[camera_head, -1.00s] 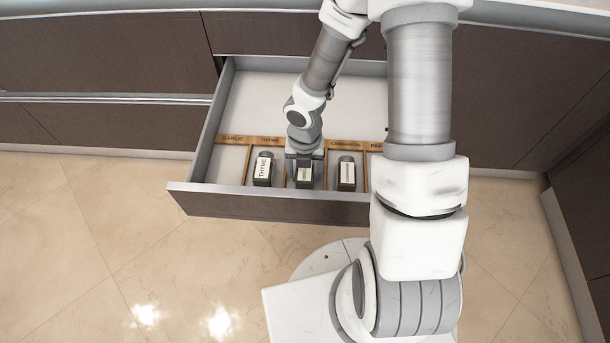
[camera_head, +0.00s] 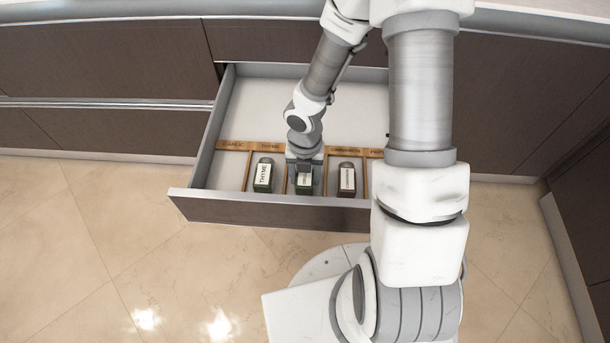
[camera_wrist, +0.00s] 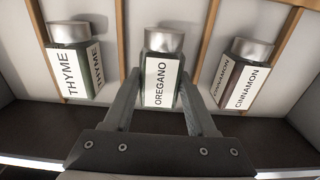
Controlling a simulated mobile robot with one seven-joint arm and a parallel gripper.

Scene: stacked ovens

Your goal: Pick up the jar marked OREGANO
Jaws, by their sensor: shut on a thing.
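The jar marked OREGANO (camera_wrist: 160,84) has a silver lid and a white label. It stands between my gripper's two fingers in the wrist view, and its lower part shows in the head view (camera_head: 304,183). My gripper (camera_wrist: 158,98) is shut on this jar, with one finger on each side. In the head view my gripper (camera_head: 304,172) reaches down into the open drawer, and its wrist hides the jar's top. I cannot tell whether the jar's base touches the drawer floor.
The open drawer (camera_head: 285,208) has wooden dividers. A THYME jar (camera_head: 263,175) lies left of my gripper and a CINNAMON jar (camera_head: 347,180) right of it, each in its own compartment. The drawer's back part (camera_head: 270,100) is bare.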

